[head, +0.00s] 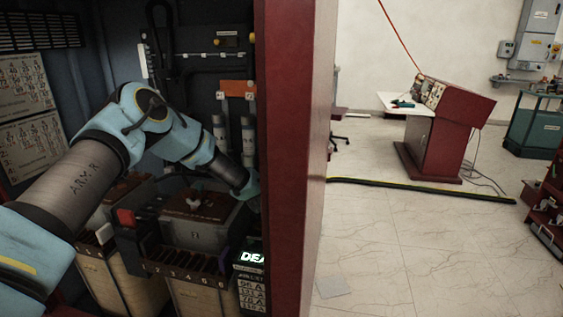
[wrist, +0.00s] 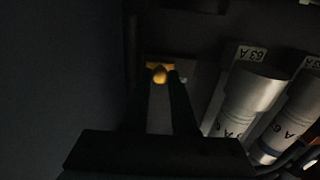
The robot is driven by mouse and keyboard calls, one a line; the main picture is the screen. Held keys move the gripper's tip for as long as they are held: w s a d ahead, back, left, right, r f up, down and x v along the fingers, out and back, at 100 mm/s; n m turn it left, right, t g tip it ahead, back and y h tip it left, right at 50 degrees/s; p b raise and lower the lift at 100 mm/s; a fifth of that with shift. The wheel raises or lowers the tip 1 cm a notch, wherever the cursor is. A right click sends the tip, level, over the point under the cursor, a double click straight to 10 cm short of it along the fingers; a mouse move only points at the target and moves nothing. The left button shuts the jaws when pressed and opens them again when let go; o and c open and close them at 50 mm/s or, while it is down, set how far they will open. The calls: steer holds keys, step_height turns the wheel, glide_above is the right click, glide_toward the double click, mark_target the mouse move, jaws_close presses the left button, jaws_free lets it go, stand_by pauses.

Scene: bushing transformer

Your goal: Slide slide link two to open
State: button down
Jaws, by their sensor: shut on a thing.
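In the wrist view, the two dark fingers of my gripper (wrist: 161,79) reach up from the bottom. Their tips are closed on a small yellow-orange knob (wrist: 160,73), set against a yellowish plate. I take this knob to be slide link two, but no label on it is readable. In the head view, my arm reaches into the dark cabinet. My gripper is low at the cabinet's right side, and its fingertips and the knob are hidden there.
The red cabinet edge (head: 288,160) stands close to the right of my arm. Grey fuse cylinders (wrist: 243,98) stand right of my fingers. Below my arm is a block with numbered slots (head: 190,262). A red console (head: 440,130) stands on the open floor beyond.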

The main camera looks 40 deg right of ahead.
steer(key=w+a+b, duration=0.1)
steer(key=w+b, duration=0.1)
steer(key=shift+w+a, duration=0.4)
steer(key=c, duration=0.7)
jaws_free()
steer(key=b+v, duration=0.3)
steer(key=v, duration=0.8)
steer(key=shift+w, duration=0.1)
